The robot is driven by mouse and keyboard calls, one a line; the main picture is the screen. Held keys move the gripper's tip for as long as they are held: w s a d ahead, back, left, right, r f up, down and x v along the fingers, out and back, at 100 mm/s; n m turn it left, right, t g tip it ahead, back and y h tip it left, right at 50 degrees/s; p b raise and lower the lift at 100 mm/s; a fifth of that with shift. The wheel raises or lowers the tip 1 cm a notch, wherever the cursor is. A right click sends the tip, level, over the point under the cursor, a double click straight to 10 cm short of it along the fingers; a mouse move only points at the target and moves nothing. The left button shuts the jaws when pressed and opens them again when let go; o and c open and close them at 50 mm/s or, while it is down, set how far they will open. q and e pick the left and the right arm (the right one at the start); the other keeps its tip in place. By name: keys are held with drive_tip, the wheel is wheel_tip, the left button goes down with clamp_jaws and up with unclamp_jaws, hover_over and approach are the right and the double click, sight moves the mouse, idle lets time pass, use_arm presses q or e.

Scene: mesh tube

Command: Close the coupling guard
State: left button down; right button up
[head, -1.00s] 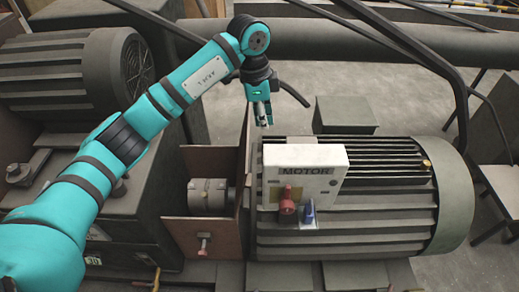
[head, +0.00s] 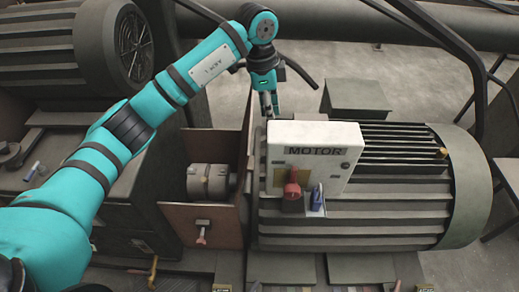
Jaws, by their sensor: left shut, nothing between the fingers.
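The coupling guard (head: 213,148) is a brown sheet-metal housing between the gearbox side and the motor. Its panel behind the coupling stands upright and the top is open. The grey coupling (head: 207,182) is exposed inside. A lower front plate (head: 185,222) carries a small latch with a red-tipped handle (head: 201,232). My left gripper (head: 269,106) points down with its fingers together and empty. In the picture it is right of the upright panel, by the top left corner of the motor's terminal box; its depth from the panel is hard to tell. My right gripper is out of view.
The white terminal box (head: 343,160) marked MOTOR has a red (head: 292,192) and a blue (head: 317,197) switch. The ribbed motor (head: 400,215) fills the right. A large pipe (head: 365,48) crosses behind. Bare floor (head: 415,90) lies behind the motor.

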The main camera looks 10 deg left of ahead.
use_arm(q)
wheel_tip(320, 180, down, 12)
drive_tip(key=a+p, duration=0.2)
drive_tip(key=p, duration=0.2)
drive_tip(key=shift+s+a, duration=0.2)
drive_tip(key=shift+s, duration=0.15)
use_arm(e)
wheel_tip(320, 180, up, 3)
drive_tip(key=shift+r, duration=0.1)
use_arm(q)
drive_tip(key=shift+a, duration=0.1)
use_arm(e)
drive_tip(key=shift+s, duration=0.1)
